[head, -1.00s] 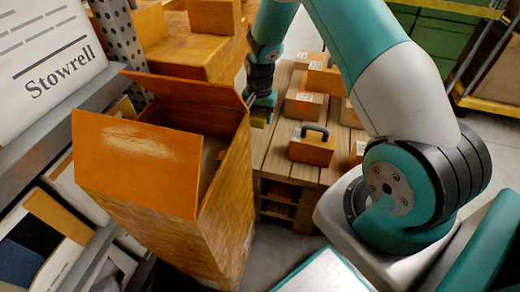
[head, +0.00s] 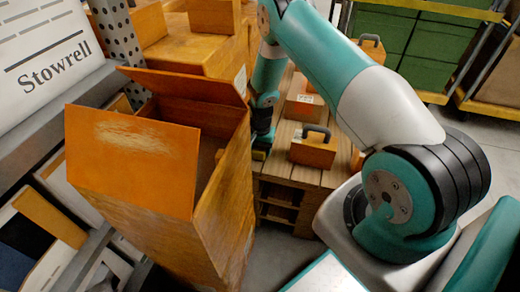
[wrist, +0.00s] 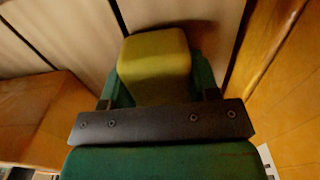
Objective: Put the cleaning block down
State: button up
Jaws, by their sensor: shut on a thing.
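The cleaning block (wrist: 155,65) is a yellow-green block with rounded edges. In the wrist view it sits between the green fingers of my gripper (wrist: 152,90), which is shut on it. In the head view my gripper (head: 262,143) is low over the near left part of the slatted wooden pallet (head: 290,172), right beside the large open carton. A little of the block (head: 258,155) shows under it there. I cannot tell whether the block touches the slats.
The open carton (head: 135,155) stands close on the left. A box with a dark handle (head: 314,150) is on the pallet to the right. In the wrist view boxes flank the block at left (wrist: 40,115) and right (wrist: 285,90), with bare slats between.

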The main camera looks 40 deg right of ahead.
jog(key=shift+f, duration=0.15)
jog(key=o, duration=0.8)
jog(key=shift+o, duration=0.2)
notch_tip(320, 180, up, 12)
jog(key=p, duration=0.2)
jog(key=shift+r, duration=0.2)
